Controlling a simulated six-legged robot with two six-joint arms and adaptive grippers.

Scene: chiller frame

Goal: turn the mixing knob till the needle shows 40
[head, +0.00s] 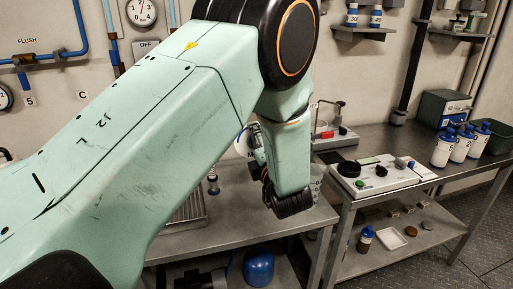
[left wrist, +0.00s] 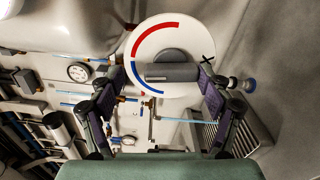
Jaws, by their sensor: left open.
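The mixing knob (left wrist: 172,73), a grey bar on a round hub, sits on a white round plate (left wrist: 183,38) with a red and a blue arc in the left wrist view. In the head view only an edge of a white plate (head: 242,146) shows behind my arm. My left gripper (left wrist: 164,76) is open, its fingers on either side of the knob bar; I cannot tell whether they touch it. In the head view the left gripper (head: 265,165) is mostly hidden by my arm. A round needle gauge (head: 141,12) is on the wall; its reading is too small to tell. My right gripper is not in view.
Blue pipes (head: 83,30) run along the wall. A metal bench (head: 235,215) stands below my arm. A side table at right holds a white device (head: 375,175) and several blue-capped bottles (head: 462,147). The floor at far right is clear.

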